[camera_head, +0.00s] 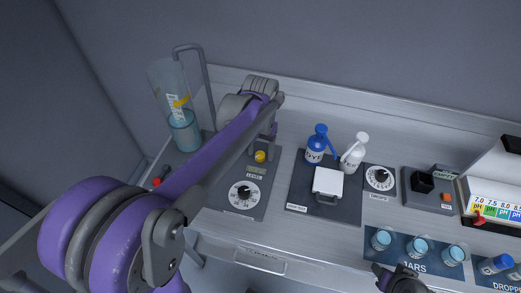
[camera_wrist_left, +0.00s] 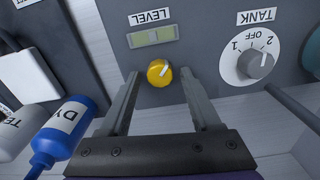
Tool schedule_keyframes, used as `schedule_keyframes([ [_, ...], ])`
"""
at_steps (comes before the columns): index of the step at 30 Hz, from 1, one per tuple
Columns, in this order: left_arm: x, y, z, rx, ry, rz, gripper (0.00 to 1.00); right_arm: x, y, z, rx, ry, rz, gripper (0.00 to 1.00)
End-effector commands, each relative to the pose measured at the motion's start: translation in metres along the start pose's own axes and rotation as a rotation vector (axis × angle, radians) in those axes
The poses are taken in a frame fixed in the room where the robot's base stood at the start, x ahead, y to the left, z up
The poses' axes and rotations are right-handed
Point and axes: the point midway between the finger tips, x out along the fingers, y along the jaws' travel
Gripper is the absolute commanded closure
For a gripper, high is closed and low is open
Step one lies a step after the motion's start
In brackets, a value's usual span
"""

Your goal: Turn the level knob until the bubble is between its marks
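In the left wrist view the knob (camera_wrist_left: 159,73), with a white pointer line, lies between the fingertips of my left gripper (camera_wrist_left: 160,76), with gaps on both sides. The gripper is open and also shows in the head view (camera_head: 266,136), at the knob. The greenish level window (camera_wrist_left: 151,37) is beside the knob; its bubble is too small to place against the marks. My right gripper (camera_head: 401,280) is partly visible at the bottom edge; its fingers are unclear.
The tank dial (camera_head: 244,195) is on the same panel. A clear cylinder (camera_head: 183,125) with blue liquid stands at left. A blue bottle (camera_head: 317,146) and white bottle (camera_head: 354,153) stand right of the panel. Several jars stand on the JARS mat (camera_head: 388,265).

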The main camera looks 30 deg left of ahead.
Motion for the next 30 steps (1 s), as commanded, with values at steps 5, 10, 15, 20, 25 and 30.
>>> schedule_keyframes([
  [5, 0.0, 0.0, 0.0, -0.001, 0.0, 0.0, 0.31, 0.0, 0.0, 0.0, 0.0, 0.0, 0.0, 0.5],
  [10, -0.003, 0.0, 0.0, -0.001, 0.0, 0.0, 0.31, 0.0, 0.0, 0.0, 0.0, 0.0, 0.0, 0.5],
  [15, -0.025, 0.0, 0.0, -0.001, 0.0, 0.0, 0.31, -0.002, 0.0, -0.002, 0.0, 0.002, 0.0, 0.5],
  [20, -0.058, 0.0, 0.0, -0.001, 0.001, 0.0, 0.31, -0.004, 0.0, -0.004, 0.0, 0.004, 0.0, 0.5],
  [25, -0.089, 0.0, 0.0, -0.001, 0.001, 0.0, 0.31, -0.006, 0.0, -0.006, 0.0, 0.006, 0.0, 0.5],
  [30, -0.105, 0.0, 0.0, -0.001, 0.0, 0.0, 0.31, -0.007, 0.0, -0.007, 0.0, 0.006, 0.0, 0.5],
])
